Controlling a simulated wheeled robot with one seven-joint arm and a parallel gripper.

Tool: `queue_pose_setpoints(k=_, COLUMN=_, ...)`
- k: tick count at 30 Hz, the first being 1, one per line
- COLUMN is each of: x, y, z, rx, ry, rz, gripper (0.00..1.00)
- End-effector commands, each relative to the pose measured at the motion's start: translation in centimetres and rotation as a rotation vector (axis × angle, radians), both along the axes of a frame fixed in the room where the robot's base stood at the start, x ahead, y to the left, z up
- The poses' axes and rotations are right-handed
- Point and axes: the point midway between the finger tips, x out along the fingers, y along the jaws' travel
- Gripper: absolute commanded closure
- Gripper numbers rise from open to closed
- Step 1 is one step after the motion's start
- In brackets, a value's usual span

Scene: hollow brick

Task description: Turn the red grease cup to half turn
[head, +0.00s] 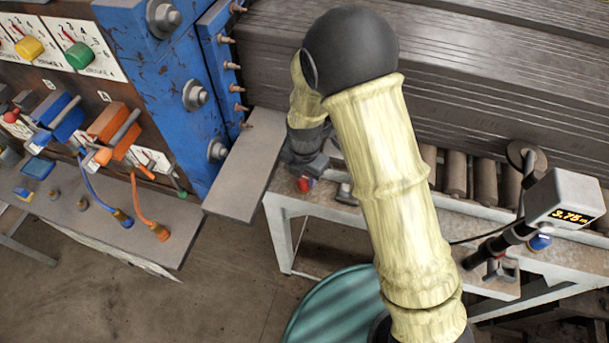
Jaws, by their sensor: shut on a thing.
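The red grease cup (304,184) shows as a small red knob at the front edge of the roller bench, left of the middle in the head view. My gripper (308,172) is right at it, reaching down from above, and is shut on it. The dark gripper body covers part of the cup, so the fingertips are hard to make out. The cup's turn angle and any mark on it cannot be read from here.
A pale grey fitting (346,193) sits just right of the cup. A blue knob (540,242) is farther right, below a gauge box (565,199) reading about 3.75. A blue machine frame (170,90) stands left. A green round drum (335,308) is below the bench.

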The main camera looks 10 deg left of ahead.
Motion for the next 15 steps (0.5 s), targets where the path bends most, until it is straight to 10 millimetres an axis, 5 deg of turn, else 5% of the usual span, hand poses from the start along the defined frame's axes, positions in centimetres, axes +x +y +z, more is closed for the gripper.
queue_pose_setpoints(k=15, x=0.03, y=-0.06, z=0.00, rx=0.002, ry=-0.002, rz=-0.421, gripper=0.91)
